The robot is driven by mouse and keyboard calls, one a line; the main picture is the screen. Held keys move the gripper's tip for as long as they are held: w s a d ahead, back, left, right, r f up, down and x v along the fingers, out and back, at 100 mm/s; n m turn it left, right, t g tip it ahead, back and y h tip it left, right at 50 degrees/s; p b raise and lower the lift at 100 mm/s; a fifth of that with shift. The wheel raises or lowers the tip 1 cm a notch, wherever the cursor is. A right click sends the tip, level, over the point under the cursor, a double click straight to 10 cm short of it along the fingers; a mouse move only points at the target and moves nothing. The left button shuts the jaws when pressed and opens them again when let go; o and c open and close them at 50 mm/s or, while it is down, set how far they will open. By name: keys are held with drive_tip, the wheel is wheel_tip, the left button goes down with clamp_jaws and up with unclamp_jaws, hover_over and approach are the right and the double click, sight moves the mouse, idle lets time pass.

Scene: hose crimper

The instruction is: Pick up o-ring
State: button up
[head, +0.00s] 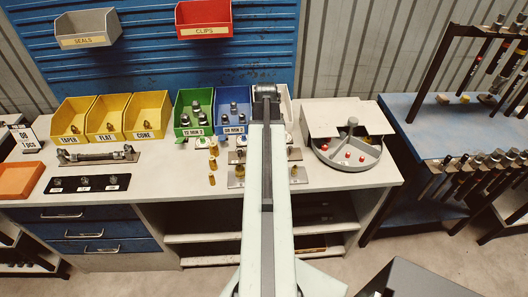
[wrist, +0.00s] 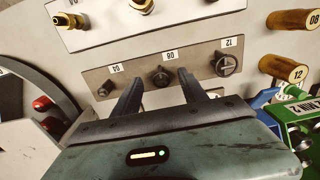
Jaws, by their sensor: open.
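My gripper (wrist: 160,75) is open in the wrist view, with its two dark fingers apart and nothing visible between them. It points at a grey plate (wrist: 195,60) with dark round pieces labelled 04 (wrist: 105,88), 08 (wrist: 161,76) and 12 (wrist: 226,64). The 08 piece is just beyond and between the fingertips; I cannot tell if they touch. I cannot tell whether any dark piece carries an o-ring. In the head view, my arm ends over the bench back, its fingers hidden; the same plate (head: 294,154) shows partly beside it.
A plate with brass fittings (wrist: 140,22) lies beyond the grey plate. Brass cylinders (wrist: 292,20) stand at right, near a green bin (wrist: 311,130). A round tray (head: 345,157) with red pieces is right of my arm. A grey SEALS bin (head: 84,41) hangs on the wall.

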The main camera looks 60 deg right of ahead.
drive_tip(key=shift+f, duration=0.15)
clamp_jaws()
idle(0.4)
